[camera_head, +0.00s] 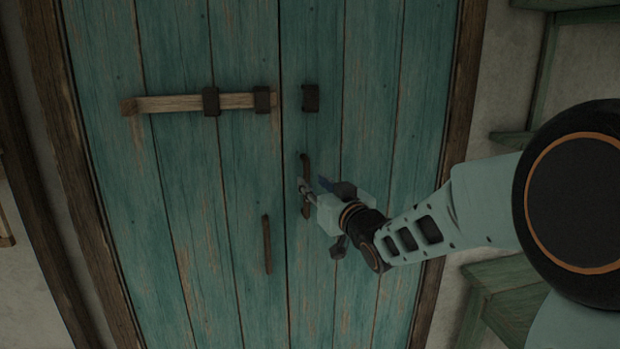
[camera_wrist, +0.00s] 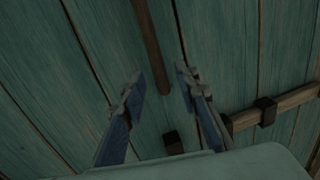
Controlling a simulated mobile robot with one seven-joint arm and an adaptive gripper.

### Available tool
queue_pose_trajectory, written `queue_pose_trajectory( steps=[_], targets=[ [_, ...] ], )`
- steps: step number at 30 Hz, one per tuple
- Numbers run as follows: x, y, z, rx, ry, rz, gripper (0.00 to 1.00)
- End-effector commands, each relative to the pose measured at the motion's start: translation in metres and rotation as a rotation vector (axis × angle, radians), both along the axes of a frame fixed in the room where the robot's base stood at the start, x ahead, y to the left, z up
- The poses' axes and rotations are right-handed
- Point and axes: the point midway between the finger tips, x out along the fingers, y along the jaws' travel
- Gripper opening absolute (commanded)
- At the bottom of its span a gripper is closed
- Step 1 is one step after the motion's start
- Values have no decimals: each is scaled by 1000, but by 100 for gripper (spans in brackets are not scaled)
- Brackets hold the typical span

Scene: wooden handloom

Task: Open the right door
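The right door (camera_head: 370,90) is made of teal planks and looks closed, flush with the left door (camera_head: 180,190) along the middle seam. Its dark upright handle (camera_head: 306,162) is partly covered by my gripper (camera_head: 303,188). In the wrist view, my gripper (camera_wrist: 163,92) is open, with one finger on each side of the handle (camera_wrist: 150,40). I cannot tell whether either finger touches it. The wooden bolt (camera_head: 170,104) lies across the left door in two brackets, its right end short of the seam. The right door's bracket (camera_head: 310,97) is empty.
The left door's handle (camera_head: 267,244) is left of the seam, lower down. A brown wooden frame (camera_head: 463,90) borders the doors. At the right, a green wooden shelf (camera_head: 543,70) and a green bench-like piece (camera_head: 505,290) stand by the wall, close to my arm.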

Motion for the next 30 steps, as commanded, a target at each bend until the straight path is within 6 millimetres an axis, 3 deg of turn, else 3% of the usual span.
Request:
queue_pose_trajectory(
  steps=[9,21,30],
  targets=[
    [38,19,0,0,1,-1,29],
    [44,22,0,0,0,-2,29],
    [44,22,0,0,0,-2,0]
  ],
)
